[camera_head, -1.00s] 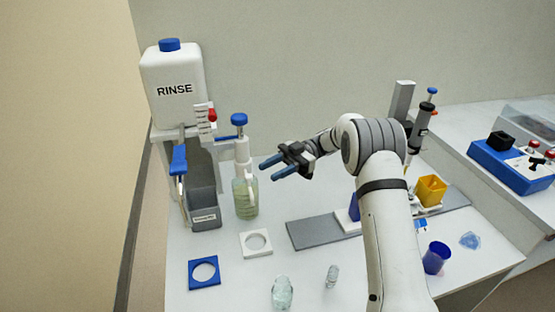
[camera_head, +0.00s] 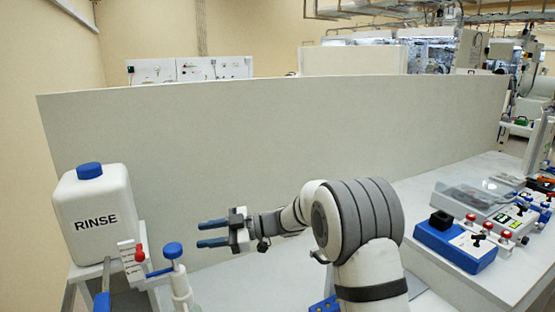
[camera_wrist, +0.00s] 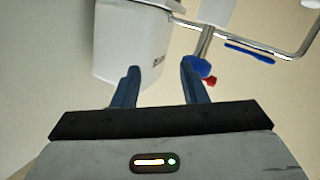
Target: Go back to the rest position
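My gripper (camera_head: 212,234) is raised in front of the pale back panel, with its two blue fingers pointing left and a gap between them. It is empty. In the wrist view my gripper (camera_wrist: 158,80) shows its fingers apart with nothing between them. The fingertips overlap the white rinse container in the wrist view, but in the head view they are well to the right of it.
The white RINSE container (camera_head: 95,215) with a blue cap stands at the left. A blue-topped pump (camera_head: 173,252) is near it. The pale panel (camera_head: 270,160) stands behind my arm.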

